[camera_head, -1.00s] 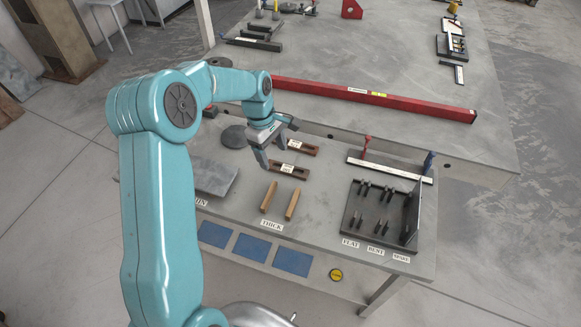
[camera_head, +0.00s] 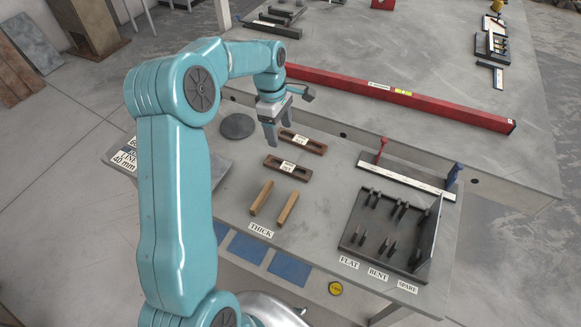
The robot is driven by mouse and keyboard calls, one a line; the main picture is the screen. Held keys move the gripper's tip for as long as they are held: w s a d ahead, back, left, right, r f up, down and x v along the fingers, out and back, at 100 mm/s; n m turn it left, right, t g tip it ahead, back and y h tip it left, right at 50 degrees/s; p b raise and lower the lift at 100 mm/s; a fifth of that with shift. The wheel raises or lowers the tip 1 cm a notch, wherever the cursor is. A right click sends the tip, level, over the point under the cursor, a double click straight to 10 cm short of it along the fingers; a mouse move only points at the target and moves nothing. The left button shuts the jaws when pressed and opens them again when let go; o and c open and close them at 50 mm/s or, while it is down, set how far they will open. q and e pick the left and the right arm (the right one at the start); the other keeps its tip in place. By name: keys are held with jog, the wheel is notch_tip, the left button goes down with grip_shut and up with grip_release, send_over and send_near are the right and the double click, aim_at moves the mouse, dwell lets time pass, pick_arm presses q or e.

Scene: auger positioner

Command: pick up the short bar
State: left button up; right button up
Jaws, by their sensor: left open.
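Two short brown slotted bars with white labels lie on the near bench: a farther one (camera_head: 304,142) and a nearer one (camera_head: 287,168). The label print is too small to read, so I cannot tell which is the short bar. My left gripper (camera_head: 278,129) is open and empty, fingers pointing down, over the left end of the farther bar in the picture. I cannot tell its height above the bench or see it touching either bar. My right gripper is not in view.
Two wooden sticks (camera_head: 274,203) lie nearer, behind the THICK label. A dark rack (camera_head: 391,234) with several small parts stands at right, with a white bar (camera_head: 405,181) and clamps behind it. A long red beam (camera_head: 398,97) lies beyond. A dark disc (camera_head: 237,126) lies left.

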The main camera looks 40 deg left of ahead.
pick_arm(q)
send_over(288, 166)
jog(key=a, duration=0.1)
jog(key=f, duration=0.7)
jog(key=shift+s+f+p, duration=0.3)
jog(key=shift+s+f, duration=0.25)
jog(key=shift+f, duration=0.35)
jog(key=f, duration=0.1)
jog(key=f+p, duration=0.1)
jog(key=f, duration=0.2)
jog(key=shift+w+d+f, duration=0.3)
jog(key=shift+w+d, duration=0.1)
jog(key=shift+f, duration=0.2)
jog(key=c, duration=0.3)
grip_shut()
